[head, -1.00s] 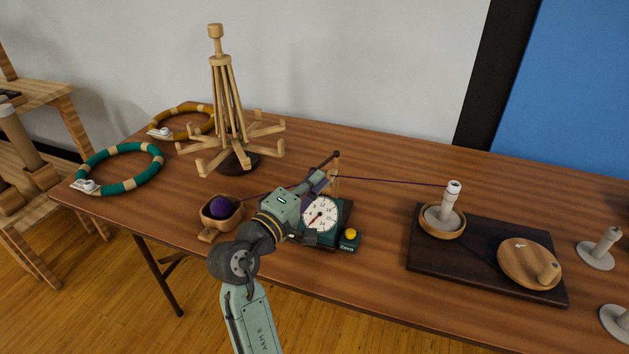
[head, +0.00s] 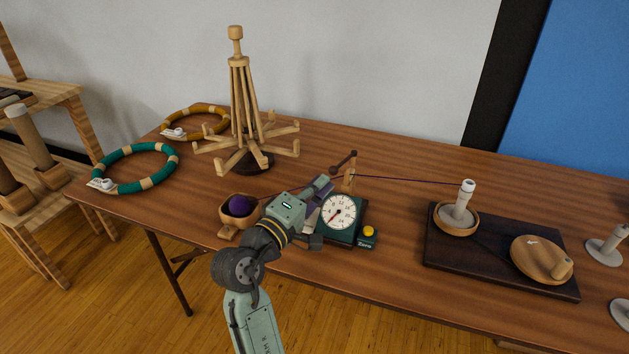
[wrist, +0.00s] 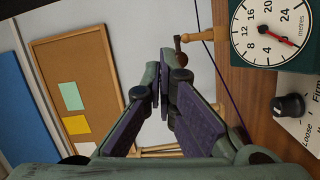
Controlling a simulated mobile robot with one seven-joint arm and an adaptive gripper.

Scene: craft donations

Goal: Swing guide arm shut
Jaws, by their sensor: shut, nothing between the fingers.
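The guide arm (head: 343,161) is a short dark bar at the top of a wooden post (head: 350,180), beside the metre counter (head: 340,211). The bar sticks out to the left of the post, at an angle to the purple yarn (head: 410,181). Post and dark end also show at the upper middle of the wrist view (wrist: 198,36). My gripper (head: 326,184) is shut and empty, just left of the post and below the bar. Its fingertips (wrist: 160,78) look apart from the post in the wrist view. Whether the yarn sits inside the guide is too small to tell.
A wooden bowl (head: 229,224) with a purple yarn ball (head: 239,205) stands left of my gripper. A wooden swift (head: 236,110) stands behind. The winder board (head: 435,255) is at right. A yellow Zero button (head: 368,231) and dark knob (wrist: 289,105) are close by.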

